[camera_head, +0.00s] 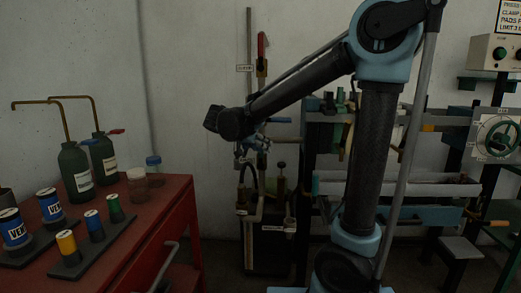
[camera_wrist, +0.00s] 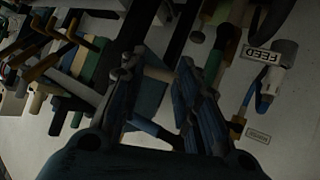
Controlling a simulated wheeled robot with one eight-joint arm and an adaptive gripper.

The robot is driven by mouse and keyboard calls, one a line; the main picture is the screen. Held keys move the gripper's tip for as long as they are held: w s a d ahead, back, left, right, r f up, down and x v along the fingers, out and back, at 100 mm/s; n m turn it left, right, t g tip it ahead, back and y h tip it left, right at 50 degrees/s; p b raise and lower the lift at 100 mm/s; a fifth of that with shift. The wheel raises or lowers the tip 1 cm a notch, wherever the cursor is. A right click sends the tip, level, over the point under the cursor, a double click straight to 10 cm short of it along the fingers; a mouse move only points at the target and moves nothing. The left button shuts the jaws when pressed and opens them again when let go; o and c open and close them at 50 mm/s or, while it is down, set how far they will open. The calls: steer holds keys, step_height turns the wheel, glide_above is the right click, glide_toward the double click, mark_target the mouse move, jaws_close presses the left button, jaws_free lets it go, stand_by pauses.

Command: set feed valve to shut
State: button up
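In the wrist view my gripper (camera_wrist: 156,72) is open, its two dark fingers apart, with nothing held between them. A white label reading FEED (camera_wrist: 268,54) appears upside down to the right of the fingers. Beside it is a pale pipe fitting with a blue part (camera_wrist: 264,102), apart from the gripper; this looks like the feed valve, but its lever position is unclear. In the head view a blue lever (camera_head: 279,120) sticks out at the upright pipes behind my forearm; I cannot tell which valve it belongs to.
A red bench (camera_head: 185,215) at left holds green bottles (camera_head: 75,172), several small cans and a jar. An upright pipe with a red handle (camera_head: 262,45) stands at the wall. A rack with a trough (camera_head: 400,187) is behind my arm. A handwheel panel (camera_head: 497,136) is at right.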

steer(key=a+r+m+t, duration=0.1)
steer(key=a+r+t, duration=0.1)
steer(key=a, duration=0.8)
steer(key=x, duration=1.7)
steer(key=shift+w+a, duration=0.1)
steer(key=shift+w, duration=0.45)
steer(key=shift+r, duration=0.1)
jaws_close()
